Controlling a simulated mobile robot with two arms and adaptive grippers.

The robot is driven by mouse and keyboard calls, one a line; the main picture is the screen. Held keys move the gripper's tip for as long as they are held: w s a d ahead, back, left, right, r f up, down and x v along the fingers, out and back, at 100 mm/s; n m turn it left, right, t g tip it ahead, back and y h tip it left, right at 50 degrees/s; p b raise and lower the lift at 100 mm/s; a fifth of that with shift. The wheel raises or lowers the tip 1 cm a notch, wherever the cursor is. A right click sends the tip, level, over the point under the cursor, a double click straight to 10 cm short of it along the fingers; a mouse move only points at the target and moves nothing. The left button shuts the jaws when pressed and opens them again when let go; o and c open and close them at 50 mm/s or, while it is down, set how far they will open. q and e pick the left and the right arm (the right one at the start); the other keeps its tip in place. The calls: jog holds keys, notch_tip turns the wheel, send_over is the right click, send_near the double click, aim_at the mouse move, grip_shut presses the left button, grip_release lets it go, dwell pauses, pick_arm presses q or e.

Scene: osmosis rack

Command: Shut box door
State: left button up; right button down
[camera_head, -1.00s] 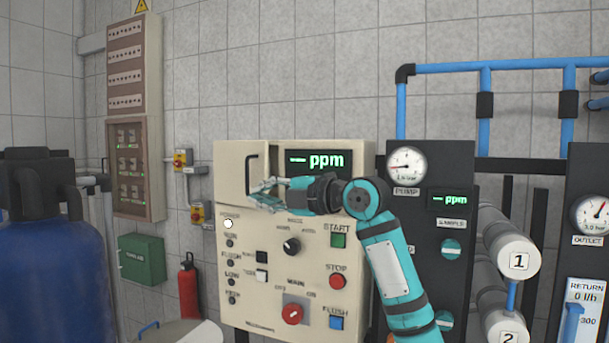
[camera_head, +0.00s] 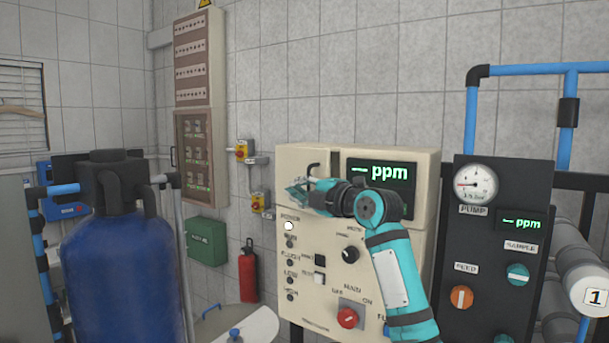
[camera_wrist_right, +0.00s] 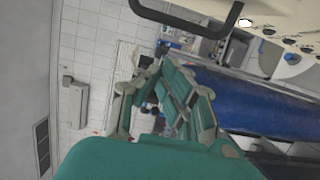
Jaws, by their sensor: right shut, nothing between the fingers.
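The beige control box (camera_head: 318,255) stands centre-right in the head view. Its door (camera_head: 291,165), with a black handle (camera_head: 313,167), is at the upper left of its front, left of the green ppm display. My right gripper (camera_head: 297,191) is shut and empty in front of the door, just below and left of the handle. It hides the door's lower part. I cannot tell whether the door is flush or ajar, or whether the fingers touch it. In the wrist view, a black handle (camera_wrist_right: 190,28) crosses the top, beyond my right gripper (camera_wrist_right: 155,75). My left gripper is not in view.
A blue tank (camera_head: 125,275) stands at left, with a red extinguisher (camera_head: 248,272) and green box (camera_head: 206,241) behind. A dark pump panel (camera_head: 487,250) stands right of the control box. A tall cabinet (camera_head: 198,60) hangs on the wall.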

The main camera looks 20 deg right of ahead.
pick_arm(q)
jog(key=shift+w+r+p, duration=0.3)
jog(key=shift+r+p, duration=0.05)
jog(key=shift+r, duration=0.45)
pick_arm(e)
jog(key=shift+w+d+f, duration=0.1)
jog(key=shift+w+d, duration=0.2)
jog(key=shift+d, duration=0.25)
jog(key=shift+w+d, duration=0.3)
jog(key=shift+d, duration=0.2)
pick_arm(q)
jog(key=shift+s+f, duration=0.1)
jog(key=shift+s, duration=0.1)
pick_arm(e)
jog(key=shift+a, duration=0.1)
